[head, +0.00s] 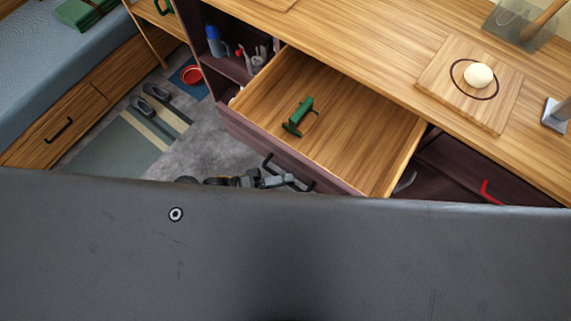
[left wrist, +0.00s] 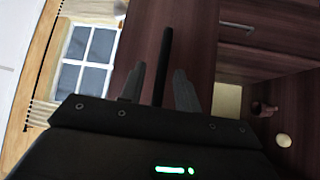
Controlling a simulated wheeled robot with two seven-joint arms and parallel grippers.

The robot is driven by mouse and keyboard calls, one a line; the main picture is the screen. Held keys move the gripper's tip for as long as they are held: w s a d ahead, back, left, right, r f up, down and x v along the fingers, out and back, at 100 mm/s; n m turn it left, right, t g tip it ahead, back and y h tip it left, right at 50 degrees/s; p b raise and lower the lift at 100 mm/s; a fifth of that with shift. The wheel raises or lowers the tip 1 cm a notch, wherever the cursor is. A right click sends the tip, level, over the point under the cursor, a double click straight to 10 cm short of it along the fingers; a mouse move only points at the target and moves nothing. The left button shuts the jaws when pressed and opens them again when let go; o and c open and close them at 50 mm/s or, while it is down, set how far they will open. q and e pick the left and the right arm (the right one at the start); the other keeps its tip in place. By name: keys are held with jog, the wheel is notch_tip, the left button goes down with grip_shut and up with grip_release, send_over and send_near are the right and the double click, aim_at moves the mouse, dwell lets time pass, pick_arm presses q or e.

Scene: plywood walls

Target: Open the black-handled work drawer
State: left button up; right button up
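The work drawer (head: 355,150) stands pulled out from the dark cabinet under the wooden worktop. A green object (head: 300,116) lies inside it. Its black handle (head: 303,185) shows on the drawer front, partly hidden by my gripper and body. My left gripper (head: 270,181) is at this handle, low in front of the drawer. In the left wrist view the black bar (left wrist: 166,62) stands between the two spread fingers of my left gripper (left wrist: 158,88), with gaps beside it. My right gripper is not in view.
A red handle (head: 490,192) shows on the cabinet at right. The worktop holds a board (head: 435,78) with a pale round object (head: 479,75). An open shelf (head: 232,68) with tools is left of the drawer. Slippers (head: 150,100) and a rug (head: 115,148) lie on the floor.

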pick_arm(q)
jog(key=b+v, duration=0.2)
jog(key=v, duration=0.8)
jog(key=shift+a, duration=0.15)
jog(key=shift+s, duration=0.1)
